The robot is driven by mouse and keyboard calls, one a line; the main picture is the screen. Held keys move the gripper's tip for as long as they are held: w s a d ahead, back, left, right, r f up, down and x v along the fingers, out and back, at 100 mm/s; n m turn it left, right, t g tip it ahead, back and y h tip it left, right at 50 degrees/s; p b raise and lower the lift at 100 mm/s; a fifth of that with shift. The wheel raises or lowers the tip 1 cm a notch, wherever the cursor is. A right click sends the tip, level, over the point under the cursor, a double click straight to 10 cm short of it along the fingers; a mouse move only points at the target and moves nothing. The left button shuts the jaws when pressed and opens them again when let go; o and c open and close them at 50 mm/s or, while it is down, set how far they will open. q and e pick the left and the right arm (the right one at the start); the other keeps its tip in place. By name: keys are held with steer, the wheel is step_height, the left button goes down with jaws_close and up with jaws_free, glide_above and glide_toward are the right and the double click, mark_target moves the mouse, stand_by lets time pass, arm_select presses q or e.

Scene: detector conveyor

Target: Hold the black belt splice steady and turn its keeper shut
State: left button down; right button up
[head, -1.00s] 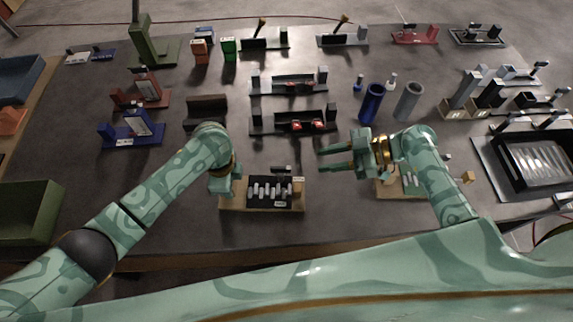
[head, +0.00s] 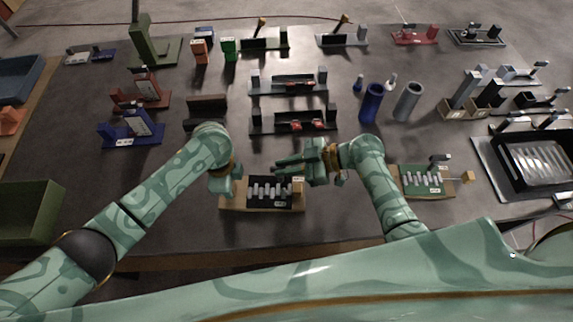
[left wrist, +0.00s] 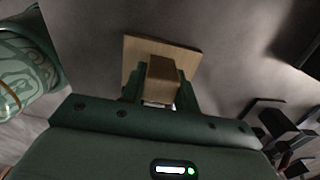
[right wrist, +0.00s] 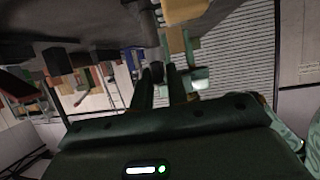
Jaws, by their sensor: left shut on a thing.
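The black belt splice (head: 268,197) lies on a wooden base at the near middle of the table, with pale bars across it. My left gripper (head: 222,186) is at the base's left end. In the left wrist view its fingers are shut on a wooden block (left wrist: 161,78) on the base (left wrist: 188,47). My right gripper (head: 281,164) is just above the splice's far edge, fingers pointing left. A narrow gap shows between its fingers in the right wrist view (right wrist: 158,78), with a small dark part near the tips. The keeper at the far edge is mostly hidden behind these fingers; I cannot tell whether they touch it.
A green splice (head: 424,180) on a similar wooden base stands to the right. A dark fixture with red parts (head: 293,122) stands behind the black splice. Blue (head: 371,103) and grey (head: 408,101) cylinders stand behind right. A green bin (head: 28,211) is at the left.

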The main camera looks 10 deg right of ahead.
jaws_close()
steer(key=shift+s, duration=0.1)
steer(key=m+t, duration=0.1)
steer(key=m+t+h, duration=0.1)
steer(key=m+t, duration=0.1)
steer(key=shift+s+a+f+m+t, duration=0.1)
steer(key=shift+s+m+t, duration=0.2)
steer(key=shift+t, duration=0.1)
steer(key=m+t+h, duration=0.4)
steer(key=m, duration=0.1)
steer(key=shift+s+a+h, duration=0.15)
steer(key=shift+a+h, duration=0.05)
steer(key=shift+h, duration=0.2)
steer(key=shift+m+t, duration=0.3)
steer(key=shift+o, duration=2.4)
jaws_free()
